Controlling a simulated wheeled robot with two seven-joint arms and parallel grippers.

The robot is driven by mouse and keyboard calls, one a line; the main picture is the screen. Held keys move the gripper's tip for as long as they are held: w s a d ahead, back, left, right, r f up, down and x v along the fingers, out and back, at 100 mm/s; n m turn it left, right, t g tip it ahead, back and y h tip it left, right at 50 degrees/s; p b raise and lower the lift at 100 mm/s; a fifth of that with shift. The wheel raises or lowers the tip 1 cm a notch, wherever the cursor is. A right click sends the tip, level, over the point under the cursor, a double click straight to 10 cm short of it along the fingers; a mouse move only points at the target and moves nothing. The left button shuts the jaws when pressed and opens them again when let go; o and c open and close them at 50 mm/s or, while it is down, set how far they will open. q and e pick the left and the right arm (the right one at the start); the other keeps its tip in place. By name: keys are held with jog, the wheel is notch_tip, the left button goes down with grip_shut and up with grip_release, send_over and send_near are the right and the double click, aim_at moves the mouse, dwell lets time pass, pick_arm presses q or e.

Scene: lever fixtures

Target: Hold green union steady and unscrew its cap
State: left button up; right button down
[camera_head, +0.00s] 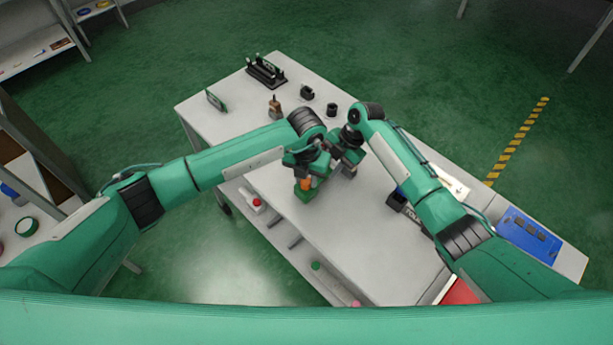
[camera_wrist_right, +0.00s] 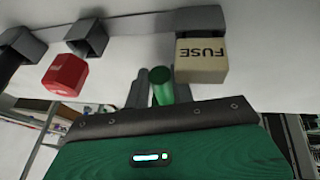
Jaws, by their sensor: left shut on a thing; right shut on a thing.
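The green union (camera_head: 304,192) stands on the table in the head view, with an orange part at its upper side; my grippers and arms hide much of it. My left gripper (camera_head: 312,170) is shut on the union, coming in from the left just above its visible green part. My right gripper (camera_head: 338,157) is close beside the left one. In the right wrist view a green round piece (camera_wrist_right: 160,88), which looks like the cap, sits between the fingers of my right gripper (camera_wrist_right: 158,95). The exact contact of both grippers is hidden in the head view.
The wrist view shows a beige FUSE block (camera_wrist_right: 202,62), a red block (camera_wrist_right: 65,75) and grey open boxes (camera_wrist_right: 87,38). In the head view a black rack (camera_head: 266,71) and small black parts (camera_head: 307,92) stand at the back. A blue panel (camera_head: 529,234) lies at right.

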pick_arm(q)
jog(key=o, duration=1.1)
jog(key=shift+r, duration=0.2)
jog(key=shift+r, duration=1.35)
jog(key=shift+m, duration=0.3)
